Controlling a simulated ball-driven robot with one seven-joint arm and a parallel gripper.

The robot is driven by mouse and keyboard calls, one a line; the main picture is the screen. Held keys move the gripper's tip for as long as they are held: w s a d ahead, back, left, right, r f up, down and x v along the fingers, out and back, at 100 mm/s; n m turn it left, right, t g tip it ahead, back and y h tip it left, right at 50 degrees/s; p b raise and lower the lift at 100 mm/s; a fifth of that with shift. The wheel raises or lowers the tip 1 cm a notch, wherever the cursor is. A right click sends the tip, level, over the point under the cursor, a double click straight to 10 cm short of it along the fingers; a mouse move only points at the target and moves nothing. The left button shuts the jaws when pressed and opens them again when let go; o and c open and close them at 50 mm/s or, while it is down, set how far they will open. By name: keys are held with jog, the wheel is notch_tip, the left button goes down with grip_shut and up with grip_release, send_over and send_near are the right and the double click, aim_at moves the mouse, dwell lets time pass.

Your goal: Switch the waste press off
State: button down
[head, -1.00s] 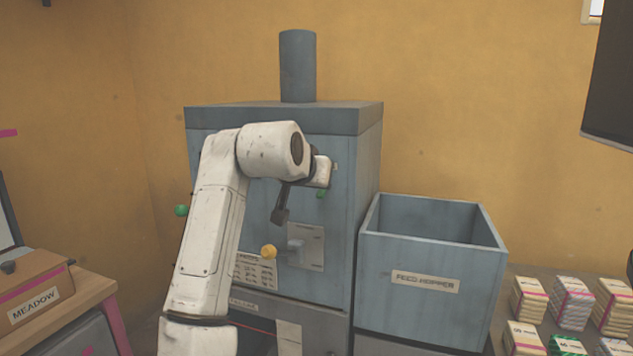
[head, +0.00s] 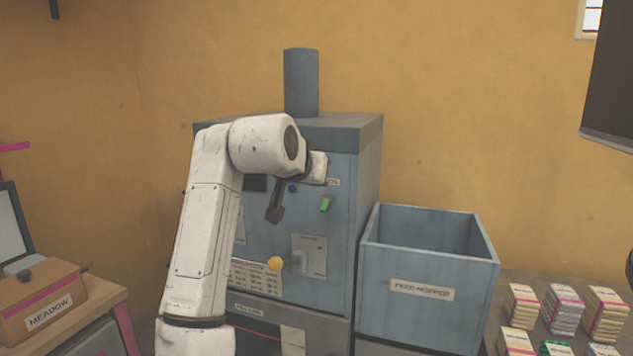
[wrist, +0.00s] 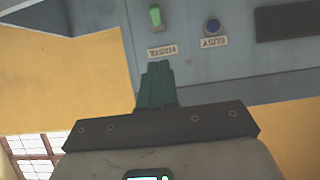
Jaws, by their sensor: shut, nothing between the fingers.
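The waste press (head: 345,240) is a blue-grey cabinet with a darker top, behind my arm. A green rocker switch (head: 326,203) is on the upper right of its front. In the wrist view the green switch (wrist: 155,16) appears by an upside-down label that seems to read WASTE. My gripper (head: 274,214) is shut and empty, pointing down in the head view, left of and slightly lower than the switch. In the wrist view its closed fingers (wrist: 156,75) point toward the switch label, apparently apart from the panel.
A blue round lamp or button (wrist: 212,26), labelled BUSY, is beside the switch. A yellow knob (head: 275,263) on a grey lever sticks out below my gripper. The open feed hopper (head: 425,318) stands right of the press. Several bundled stacks (head: 562,308) lie further right.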

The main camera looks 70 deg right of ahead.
jog(key=f+v, duration=0.1)
jog(key=v, duration=0.6)
jog(key=shift+a+b, duration=0.35)
jog(key=shift+b, duration=0.05)
jog(key=shift+f, duration=0.1)
jog(key=w+a+f+n+t+y, duration=0.1)
jog(key=a+f+n, duration=0.15)
jog(key=f, duration=0.75)
jog(key=w+a+f+n+t+y, duration=0.15)
jog(key=f+n, duration=0.25)
jog(key=f, duration=0.5)
jog(key=w+a+f+n+t+y, duration=0.1)
jog(key=a+f+n+t+y, duration=0.2)
jog(key=f, duration=0.7)
jog(key=s+a+f+n+g+y, duration=0.2)
jog(key=s+a+f+n+y, duration=0.1)
jog(key=s+a+f, duration=0.5)
jog(key=s+a+f+n+g+y, duration=0.3)
jog(key=s+a+f, duration=0.6)
jog(key=f, duration=0.7)
jog(key=s+n, duration=0.1)
jog(key=s, duration=0.2)
jog(key=shift+y, duration=0.35)
